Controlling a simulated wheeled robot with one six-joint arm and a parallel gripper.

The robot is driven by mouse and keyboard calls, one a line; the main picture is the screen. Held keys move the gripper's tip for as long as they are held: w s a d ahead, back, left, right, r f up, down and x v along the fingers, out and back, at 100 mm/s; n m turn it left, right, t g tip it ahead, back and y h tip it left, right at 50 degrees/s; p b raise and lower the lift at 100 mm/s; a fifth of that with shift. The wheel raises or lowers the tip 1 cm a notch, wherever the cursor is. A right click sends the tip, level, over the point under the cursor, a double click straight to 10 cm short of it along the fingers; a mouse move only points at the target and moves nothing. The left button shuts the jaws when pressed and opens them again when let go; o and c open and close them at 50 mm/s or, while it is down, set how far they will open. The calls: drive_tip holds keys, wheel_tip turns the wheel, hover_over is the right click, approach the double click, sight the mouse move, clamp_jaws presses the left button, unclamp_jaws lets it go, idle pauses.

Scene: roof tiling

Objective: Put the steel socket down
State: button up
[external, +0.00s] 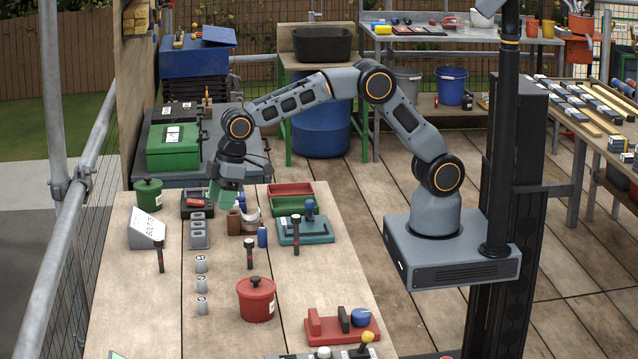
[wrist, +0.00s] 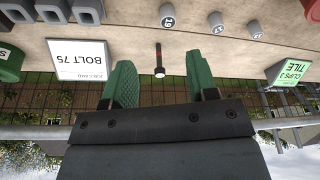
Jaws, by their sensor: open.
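Several small grey cylinders with number labels, which look like the steel sockets, stand upright in a row on the table; in the external view one is the back cylinder (external: 201,264), and in the wrist view one is marked 19 (wrist: 167,16). I cannot tell which one is meant. My gripper (external: 222,196) is above the far part of the table, well apart from that row. In the wrist view its green fingers (wrist: 161,78) are spread with nothing between them.
A white BOLT 75 card (external: 147,228), a grey slotted rack (external: 199,233) and a dark upright tool (external: 160,255) stand near the row. A red lidded pot (external: 257,300) is to its right.

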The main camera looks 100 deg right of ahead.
drive_tip(key=s+d+r+m, duration=0.1)
drive_tip(key=s+d+r, duration=0.25)
drive_tip(key=s, duration=0.55)
drive_tip(key=s+d+r+m, duration=0.1)
drive_tip(key=s+d+r, duration=0.25)
drive_tip(key=s, duration=0.45)
drive_tip(key=s+d+f+m, duration=0.1)
drive_tip(key=s+f, duration=0.1)
drive_tip(key=s, duration=0.5)
drive_tip(key=s+d+f+m+h, duration=0.1)
drive_tip(key=s+d+f, duration=0.1)
drive_tip(key=s, duration=0.5)
drive_tip(key=shift+s+d+f+t, duration=0.2)
drive_tip(key=shift+s+t, duration=0.1)
drive_tip(key=shift+s, duration=0.1)
